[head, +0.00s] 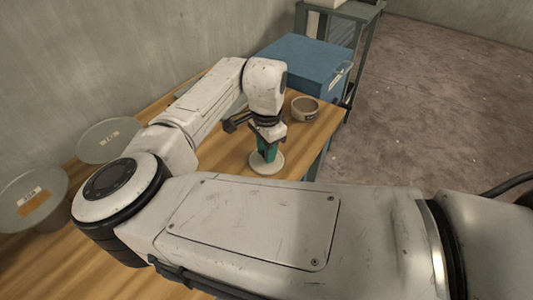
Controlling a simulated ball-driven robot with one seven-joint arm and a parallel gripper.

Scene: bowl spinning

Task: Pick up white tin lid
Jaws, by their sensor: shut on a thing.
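The white tin lid (268,169) is a pale, flat round disc at the right part of the wooden table (225,155), near its edge. My gripper (266,157) points down onto it, with green fingers at the middle of the disc. The fingers are shut on the lid. They hide the part of the lid that they grip. I cannot tell whether the lid rests on the table or is slightly above it.
A small labelled grey-brown bowl (305,108) stands just behind my gripper, by the table edge. Two wide grey dishes with labels, one nearer (30,197) and one farther (110,139), are at the left by the wall. A blue cabinet (303,62) stands beyond the table.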

